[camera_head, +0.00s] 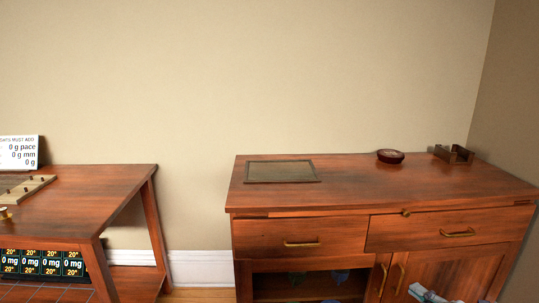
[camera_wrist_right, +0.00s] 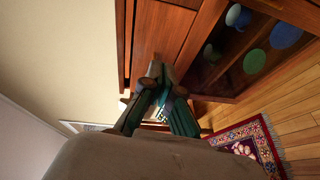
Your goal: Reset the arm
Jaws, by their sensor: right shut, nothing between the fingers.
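My right gripper (camera_head: 426,294) shows at the bottom edge of the head view, in front of the wooden cabinet's lower doors. Only its pale grey end is in the picture. In the right wrist view the fingers of this gripper (camera_wrist_right: 158,92) are together, with nothing held between them. The wooden cabinet (camera_head: 350,190) lies close behind it; whether they touch cannot be told. My left gripper is in neither view.
The cabinet's right drawer (camera_head: 440,232) seems to stand slightly out; its left drawer (camera_head: 275,237) looks closed. A tray (camera_head: 282,171), a round dark red dish (camera_head: 390,156) and a dark holder (camera_head: 453,154) stand on top. A wooden table (camera_head: 90,185) is at left. A patterned rug (camera_wrist_right: 252,145) lies on the floor.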

